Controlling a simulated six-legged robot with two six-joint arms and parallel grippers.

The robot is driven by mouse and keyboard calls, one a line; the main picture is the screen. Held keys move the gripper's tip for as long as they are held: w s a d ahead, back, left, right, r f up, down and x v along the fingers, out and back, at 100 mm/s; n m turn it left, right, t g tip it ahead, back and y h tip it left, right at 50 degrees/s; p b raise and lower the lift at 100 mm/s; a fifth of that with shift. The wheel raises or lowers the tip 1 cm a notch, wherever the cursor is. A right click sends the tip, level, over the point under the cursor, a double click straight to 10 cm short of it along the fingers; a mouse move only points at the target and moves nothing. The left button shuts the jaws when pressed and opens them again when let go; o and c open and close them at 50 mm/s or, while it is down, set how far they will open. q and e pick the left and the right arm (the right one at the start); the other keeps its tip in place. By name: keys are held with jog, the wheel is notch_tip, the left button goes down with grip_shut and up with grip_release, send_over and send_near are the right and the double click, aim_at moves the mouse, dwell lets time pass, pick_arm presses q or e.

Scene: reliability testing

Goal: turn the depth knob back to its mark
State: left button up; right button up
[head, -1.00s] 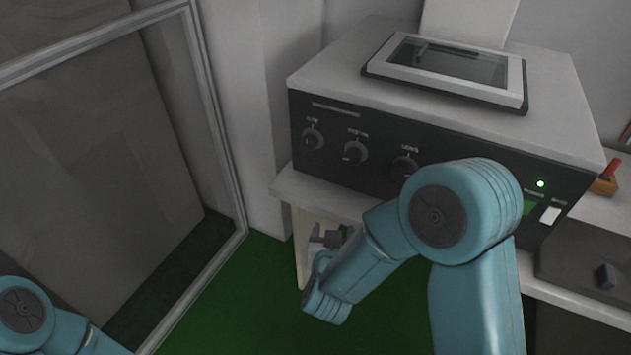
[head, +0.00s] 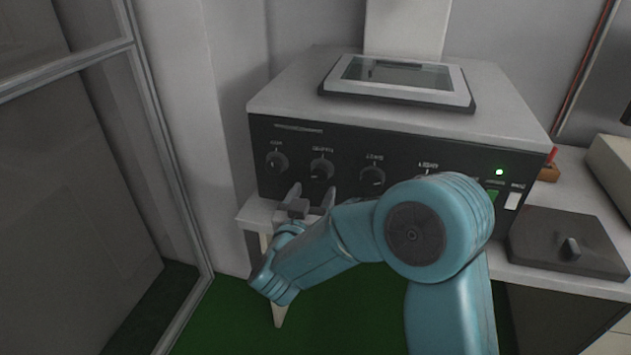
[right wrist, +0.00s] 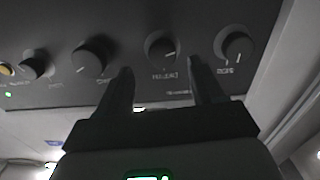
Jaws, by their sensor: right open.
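The depth knob (head: 321,169) is a round black knob, second from the left on the dark front panel of the grey machine. Its pale pointer line appears turned low and to the left in the head view. My right gripper (head: 311,194) is open and empty, just below and in front of this knob, apart from it. In the right wrist view, the panel appears upside down, and the depth knob (right wrist: 161,47) lies beyond the gap between the open fingertips (right wrist: 160,68). My left gripper is out of view.
The gain knob (head: 276,161) and another knob (head: 372,178) flank the depth knob closely. My right arm hides part of the panel's right side. A green lamp (head: 499,172) glows there. A glass-windowed frame (head: 400,78) sits on top. A dark box (head: 566,243) stands right.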

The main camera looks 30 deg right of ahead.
aim_at(319, 178)
jog(key=shift+x, duration=2.7)
jog(key=shift+w, duration=0.1)
jog(key=c, duration=1.1)
jog(key=shift+o, duration=0.2)
